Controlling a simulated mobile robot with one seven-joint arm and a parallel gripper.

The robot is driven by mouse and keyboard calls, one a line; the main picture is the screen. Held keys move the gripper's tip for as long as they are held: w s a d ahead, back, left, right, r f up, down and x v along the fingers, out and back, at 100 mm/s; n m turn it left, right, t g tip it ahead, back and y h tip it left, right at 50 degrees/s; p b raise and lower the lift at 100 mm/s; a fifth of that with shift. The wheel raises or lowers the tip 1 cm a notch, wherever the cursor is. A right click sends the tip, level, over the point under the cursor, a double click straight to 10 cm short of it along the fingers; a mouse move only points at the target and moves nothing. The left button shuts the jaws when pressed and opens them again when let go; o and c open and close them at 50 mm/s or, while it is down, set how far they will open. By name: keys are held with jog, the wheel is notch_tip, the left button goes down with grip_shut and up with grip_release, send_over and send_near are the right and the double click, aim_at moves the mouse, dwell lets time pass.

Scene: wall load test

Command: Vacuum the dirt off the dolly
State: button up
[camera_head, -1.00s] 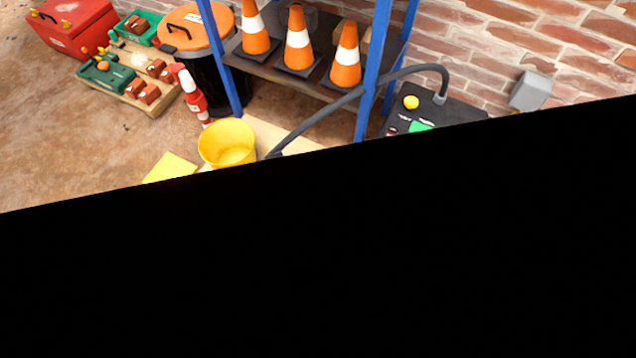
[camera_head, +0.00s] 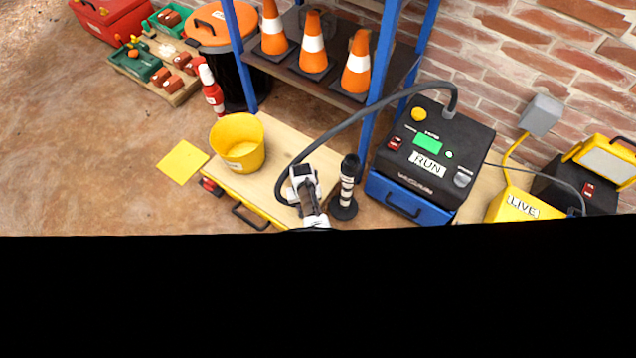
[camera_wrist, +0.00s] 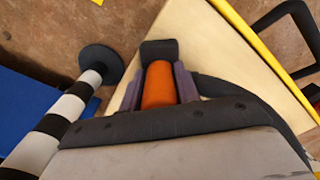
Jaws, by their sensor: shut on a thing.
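The dolly (camera_head: 283,142) has a pale wooden top, yellow edges and a black handle on its near side. Its top also shows in the wrist view (camera_wrist: 192,32). No dirt can be made out on it. The vacuum (camera_head: 436,150) is a black box marked RUN on a blue base. Its dark hose (camera_head: 352,119) arches over to my gripper (camera_head: 306,188), above the dolly's right part. In the wrist view my gripper (camera_wrist: 158,88) is shut on an orange nozzle handle (camera_wrist: 158,86) with a black tip (camera_wrist: 159,50). Whether the tip touches the wood is unclear.
A yellow bucket (camera_head: 237,145) stands on the dolly's left. A striped bollard (camera_head: 347,184) stands close right of my gripper. A blue-post shelf with cones (camera_head: 313,43) rises behind. A yellow box marked LIVE (camera_head: 521,206) is at right. Black fills the lower head view.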

notch_tip(320, 180, up, 2)
jog(key=shift+w+r+p, duration=0.1)
jog(key=shift+r+p, duration=0.15)
jog(key=shift+p, duration=0.05)
notch_tip(320, 180, up, 6)
jog(key=p, duration=0.4)
jog(key=shift+f+p, duration=0.2)
jog(key=shift+p, duration=0.2)
jog(key=shift+w+b, duration=0.15)
jog(key=shift+b, duration=0.2)
